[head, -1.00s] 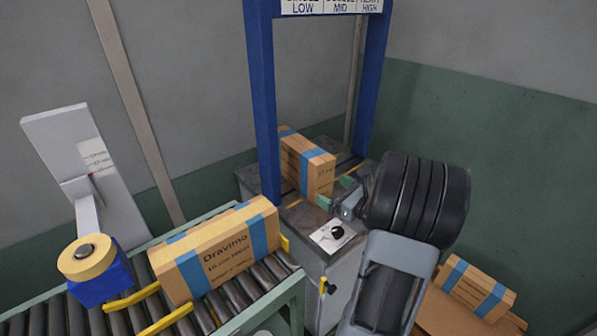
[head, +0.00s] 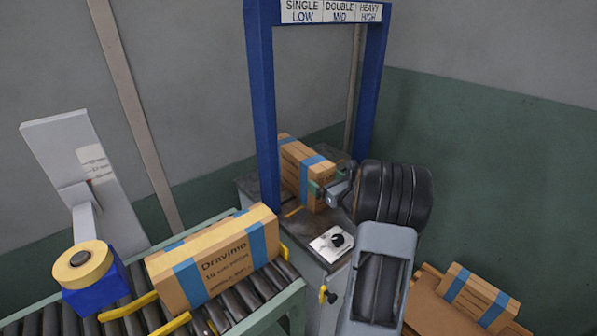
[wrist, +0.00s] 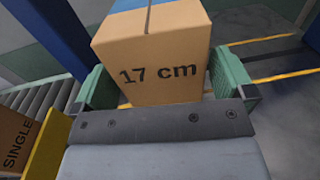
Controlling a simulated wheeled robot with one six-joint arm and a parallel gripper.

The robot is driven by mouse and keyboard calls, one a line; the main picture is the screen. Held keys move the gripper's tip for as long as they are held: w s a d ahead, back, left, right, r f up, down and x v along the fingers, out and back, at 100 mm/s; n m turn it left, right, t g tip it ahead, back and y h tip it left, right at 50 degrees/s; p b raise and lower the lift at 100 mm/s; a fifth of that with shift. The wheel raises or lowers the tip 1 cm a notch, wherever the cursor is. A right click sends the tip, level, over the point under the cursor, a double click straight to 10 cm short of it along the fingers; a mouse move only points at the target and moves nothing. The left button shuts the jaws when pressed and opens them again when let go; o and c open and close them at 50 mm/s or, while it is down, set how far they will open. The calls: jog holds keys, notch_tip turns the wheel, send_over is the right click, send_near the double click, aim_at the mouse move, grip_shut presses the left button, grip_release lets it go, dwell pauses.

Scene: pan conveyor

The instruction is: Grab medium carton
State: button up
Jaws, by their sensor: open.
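A carton with blue tape bands (head: 308,172) stands on the strapping machine's table under the blue arch. In the wrist view the same carton (wrist: 155,55) shows its end face, marked "17 cm". My gripper (head: 325,190) is open at the carton's near end. In the wrist view my gripper's green pads (wrist: 168,85) stand one on each side of that end face, with a small gap visible at the left. The carton's far end is hidden in the wrist view.
A larger carton marked "Dravimo" (head: 215,262) lies on the roller conveyor (head: 255,300) at the left, between yellow guides. Another taped carton (head: 472,295) lies at the lower right. The blue arch (head: 264,110) rises close beside my gripper. A control box with a black knob (head: 332,241) is just below.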

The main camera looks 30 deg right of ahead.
aim_at(299, 170)
jog(key=shift+w+a, duration=0.15)
jog(key=shift+w, duration=1.5)
jog(key=shift+c, duration=0.3)
jog(key=c, duration=1)
jog(key=shift+r, duration=0.1)
jog(key=shift+c, duration=0.4)
jog(key=shift+r, duration=0.1)
